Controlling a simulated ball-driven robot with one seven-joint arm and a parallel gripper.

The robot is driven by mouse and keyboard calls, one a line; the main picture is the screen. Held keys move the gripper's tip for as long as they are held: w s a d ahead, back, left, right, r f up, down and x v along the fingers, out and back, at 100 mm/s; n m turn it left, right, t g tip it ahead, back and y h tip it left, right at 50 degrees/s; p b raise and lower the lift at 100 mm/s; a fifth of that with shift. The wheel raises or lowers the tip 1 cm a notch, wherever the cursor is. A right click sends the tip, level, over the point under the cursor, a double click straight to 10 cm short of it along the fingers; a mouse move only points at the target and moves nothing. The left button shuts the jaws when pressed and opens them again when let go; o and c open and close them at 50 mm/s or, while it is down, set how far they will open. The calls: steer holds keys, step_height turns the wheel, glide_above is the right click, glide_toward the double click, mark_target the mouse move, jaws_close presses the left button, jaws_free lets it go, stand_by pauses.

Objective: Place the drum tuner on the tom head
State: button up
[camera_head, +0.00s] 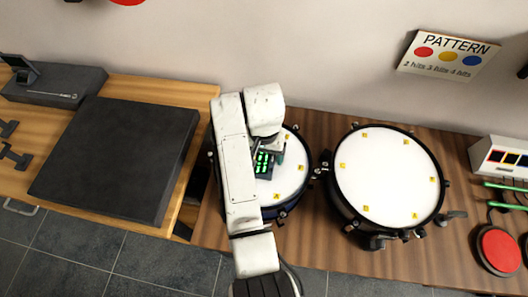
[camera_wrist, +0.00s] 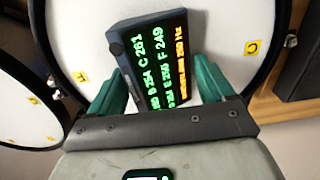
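The drum tuner (camera_wrist: 160,60) is a dark box with a lit display of green and orange text. In the wrist view it sits tilted between the teal fingers of my gripper (camera_wrist: 160,68), whose tips meet its two sides. In the head view the tuner (camera_head: 264,163) shows beside my gripper (camera_head: 272,150), over the left drum's white tom head (camera_head: 290,180). My white arm covers the left part of that drum. I cannot tell whether the tuner touches the head. The wrist view shows the white head (camera_wrist: 222,40) behind the tuner, with yellow lettered marks near its rim.
A larger white-headed drum (camera_head: 387,177) stands close on the right. A dark pad (camera_head: 115,155) lies on the left table. A pattern sign (camera_head: 448,54) is on the wall. A white device (camera_head: 500,157) and a red round pad (camera_head: 498,250) are at the far right.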

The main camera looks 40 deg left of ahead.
mark_target(264, 155)
steer(key=shift+o, duration=1.2)
steer(key=shift+r, duration=0.1)
step_height(264, 155, up, 12)
steer(key=p, duration=0.2)
